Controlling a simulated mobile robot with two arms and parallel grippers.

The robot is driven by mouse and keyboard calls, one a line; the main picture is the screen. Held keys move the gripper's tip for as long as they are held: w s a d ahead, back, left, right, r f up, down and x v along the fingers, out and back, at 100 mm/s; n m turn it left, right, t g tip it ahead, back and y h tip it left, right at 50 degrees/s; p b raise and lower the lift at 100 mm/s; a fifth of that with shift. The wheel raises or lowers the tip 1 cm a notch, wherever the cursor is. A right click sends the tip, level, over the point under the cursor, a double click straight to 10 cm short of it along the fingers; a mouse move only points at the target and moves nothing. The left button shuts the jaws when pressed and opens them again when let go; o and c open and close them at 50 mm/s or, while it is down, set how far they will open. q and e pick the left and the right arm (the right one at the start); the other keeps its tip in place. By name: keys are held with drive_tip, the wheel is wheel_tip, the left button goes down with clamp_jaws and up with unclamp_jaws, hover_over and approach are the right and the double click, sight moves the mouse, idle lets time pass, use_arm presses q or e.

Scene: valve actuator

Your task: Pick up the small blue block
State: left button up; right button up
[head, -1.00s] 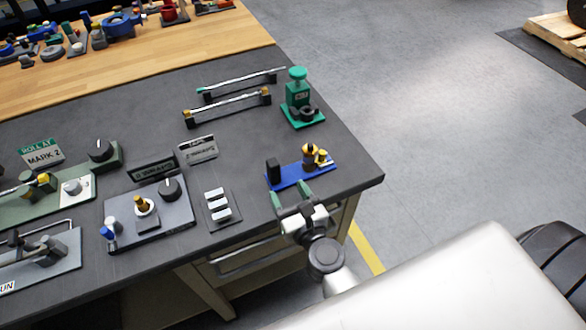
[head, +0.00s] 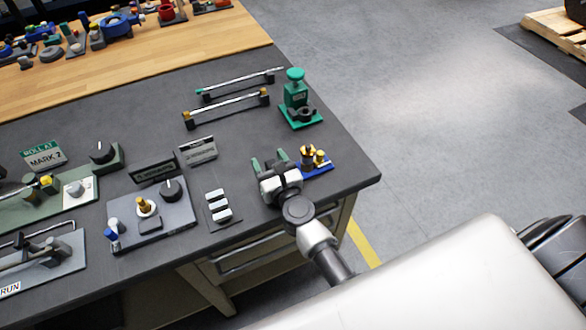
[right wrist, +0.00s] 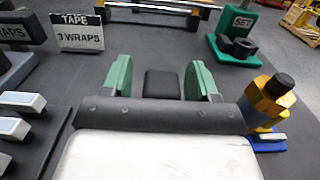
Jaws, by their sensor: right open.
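A small blue base plate (head: 318,169) lies near the table's right front corner, bearing a brass fitting (head: 308,154). The plate also shows at the right in the right wrist view (right wrist: 268,146). A small dark block (right wrist: 163,85) stands between my right gripper's fingers in the right wrist view, and I cannot see it touching either. My right gripper (head: 269,161) is open, with green fingers, over the left end of the blue plate and hiding it. No separate loose blue block is clear to me. My left gripper is not in view.
A green press-like fixture (head: 296,100) stands behind the gripper. A small plate with white bars (head: 219,205) lies to its left, with a label stand (head: 198,150) beyond. The dark table top (head: 335,130) is bare toward the right edge.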

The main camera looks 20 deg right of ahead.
drive_tip(key=c, duration=1)
clamp_jaws()
drive_tip(key=shift+r, duration=0.15)
